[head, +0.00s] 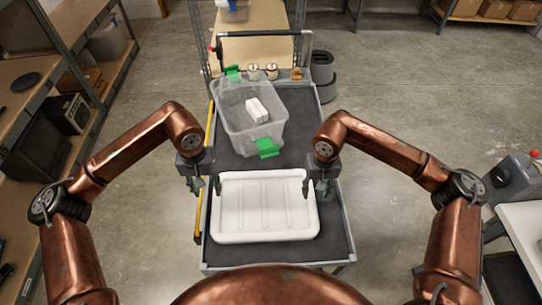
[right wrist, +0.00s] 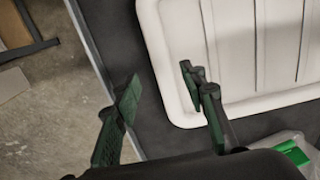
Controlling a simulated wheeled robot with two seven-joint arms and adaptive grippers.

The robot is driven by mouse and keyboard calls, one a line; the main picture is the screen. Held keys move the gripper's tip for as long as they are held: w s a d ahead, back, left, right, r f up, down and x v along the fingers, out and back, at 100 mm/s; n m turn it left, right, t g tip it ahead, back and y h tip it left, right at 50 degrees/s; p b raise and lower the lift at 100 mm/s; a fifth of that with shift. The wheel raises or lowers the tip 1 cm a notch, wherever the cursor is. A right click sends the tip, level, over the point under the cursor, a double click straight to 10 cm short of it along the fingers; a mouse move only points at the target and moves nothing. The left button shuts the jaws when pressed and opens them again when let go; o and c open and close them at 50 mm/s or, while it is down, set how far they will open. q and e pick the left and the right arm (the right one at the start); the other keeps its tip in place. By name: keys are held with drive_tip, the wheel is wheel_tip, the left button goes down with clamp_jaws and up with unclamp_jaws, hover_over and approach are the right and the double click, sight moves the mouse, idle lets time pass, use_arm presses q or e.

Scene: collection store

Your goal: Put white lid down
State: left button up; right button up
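The white lid (head: 265,226) lies on the near part of the dark cart top (head: 335,225), seemingly flat. It also shows in the right wrist view (right wrist: 230,45). My left gripper (head: 206,186) is at the lid's far left corner, its fingers apart. My right gripper (head: 318,187) is at the far right corner. In the right wrist view its fingers (right wrist: 158,88) are spread with nothing between them; one is over the lid's edge area and the other is outside it. I cannot tell whether that finger touches the lid.
A clear plastic bin (head: 236,125) with green clips (head: 267,147) stands on the cart behind the lid, a white block (head: 257,110) inside. Small jars (head: 271,71) stand at the cart's far end. Shelves (head: 75,75) are at left, a white table (head: 525,230) at right.

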wheel_tip(320, 180, up, 6)
drive_tip(key=shift+f, duration=0.1)
idle(0.6)
